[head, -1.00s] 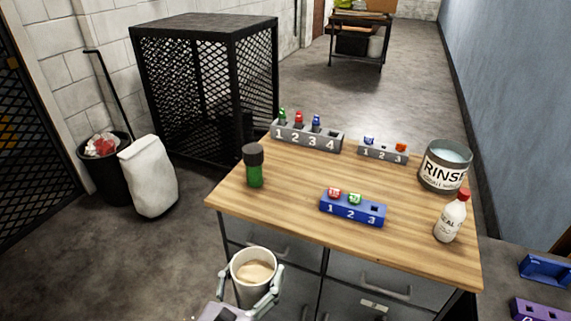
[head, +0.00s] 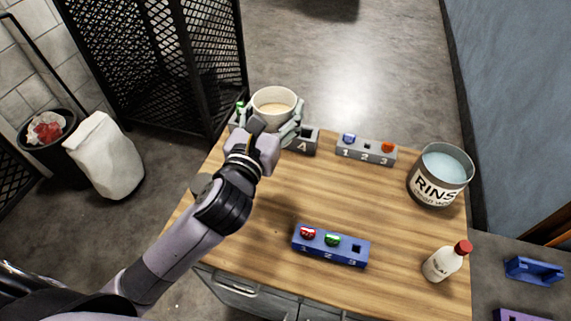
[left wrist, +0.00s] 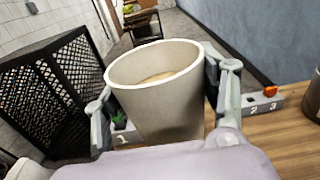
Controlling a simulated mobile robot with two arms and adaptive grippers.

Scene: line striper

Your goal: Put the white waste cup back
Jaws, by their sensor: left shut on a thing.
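The white waste cup (head: 274,104) holds a tan liquid and is upright. My left gripper (head: 276,128) is shut on it, with a finger on each side. In the head view the cup is over the far left part of the wooden table, in front of the grey numbered rack (head: 305,140), hiding most of it. The cup fills the middle of the left wrist view (left wrist: 160,95), between the fingers (left wrist: 165,100). I cannot tell how high it is above the table. My right gripper is not in view.
A small grey rack (head: 366,152), a blue rack (head: 330,246), a RINSE tin (head: 440,175) and a red-capped bottle (head: 446,261) stand on the table (head: 390,215). The table's middle is clear. A black mesh cage (head: 150,65) stands beyond the table's left edge.

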